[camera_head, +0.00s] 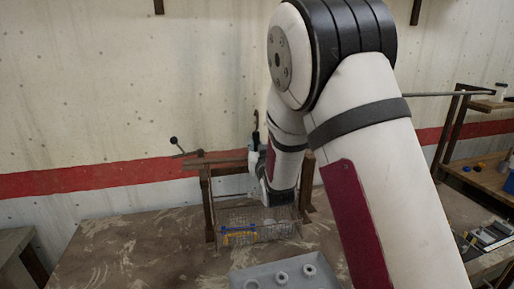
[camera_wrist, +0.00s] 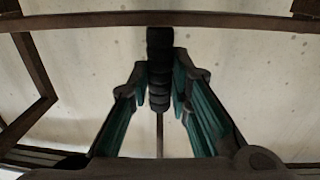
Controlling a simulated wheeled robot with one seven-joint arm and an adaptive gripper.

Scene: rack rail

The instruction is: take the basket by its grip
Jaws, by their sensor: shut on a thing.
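The wire basket (camera_head: 285,213) is low between the posts of a wooden rack in the head view, with blue and yellow items in it. Whether its bottom touches the table I cannot tell. A black ribbed grip (camera_wrist: 159,50) stands in the middle of the wrist view, with a thin rod running from its end. My gripper (camera_wrist: 160,88) is shut on this grip, with a teal-padded finger on each side. In the head view my gripper (camera_head: 256,162) is by the rack's top rail, partly hidden by my wrist.
The rack's rail (camera_head: 218,162) crosses behind the grip and also shows in the wrist view (camera_wrist: 90,21). A grey tray (camera_head: 262,270) with several ring-shaped parts lies in front. A shelf (camera_head: 480,180) stands at right. The table's left side is clear.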

